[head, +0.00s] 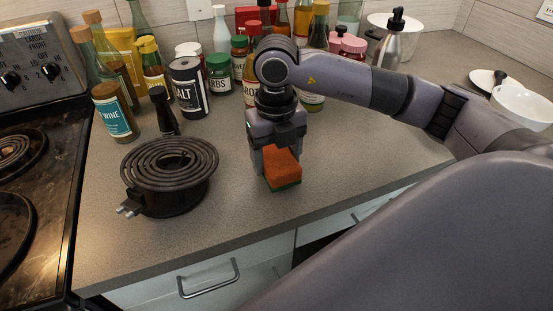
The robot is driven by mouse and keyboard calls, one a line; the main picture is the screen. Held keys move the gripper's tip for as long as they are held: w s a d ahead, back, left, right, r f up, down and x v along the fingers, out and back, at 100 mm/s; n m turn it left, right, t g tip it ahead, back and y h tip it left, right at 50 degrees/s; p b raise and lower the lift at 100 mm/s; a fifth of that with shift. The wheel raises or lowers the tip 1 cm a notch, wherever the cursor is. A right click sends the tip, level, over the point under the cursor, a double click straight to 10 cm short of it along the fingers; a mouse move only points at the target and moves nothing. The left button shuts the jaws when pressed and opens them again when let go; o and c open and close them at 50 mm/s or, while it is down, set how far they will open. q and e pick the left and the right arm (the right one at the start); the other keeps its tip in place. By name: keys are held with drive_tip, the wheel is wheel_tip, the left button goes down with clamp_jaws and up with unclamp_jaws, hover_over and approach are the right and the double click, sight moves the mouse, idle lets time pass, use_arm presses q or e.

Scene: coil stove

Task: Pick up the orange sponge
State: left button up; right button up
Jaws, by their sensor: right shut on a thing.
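The orange sponge (282,168) is a small block with a dark green underside, near the middle of the counter. My right gripper (275,165) points down over it and is shut on it, with the fingers at its far and left sides. The sponge is at or just above the counter top; I cannot tell whether it touches. The finger on the far side is partly hidden by the sponge. My left gripper is not in view.
A black pan with a coil burner (168,172) stands left of the sponge. Several bottles and jars, including a salt tin (188,88), line the back. A white bowl (522,105) is at the far right. The counter (345,160) right of the sponge is clear.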

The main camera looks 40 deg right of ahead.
sight(276, 154)
wheel_tip(276, 154, up, 9)
drive_tip(key=shift+f, duration=0.1)
wheel_tip(276, 154, up, 10)
drive_tip(key=p, duration=0.2)
drive_tip(key=o, duration=0.3)
drive_tip(key=shift+c, duration=1.2)
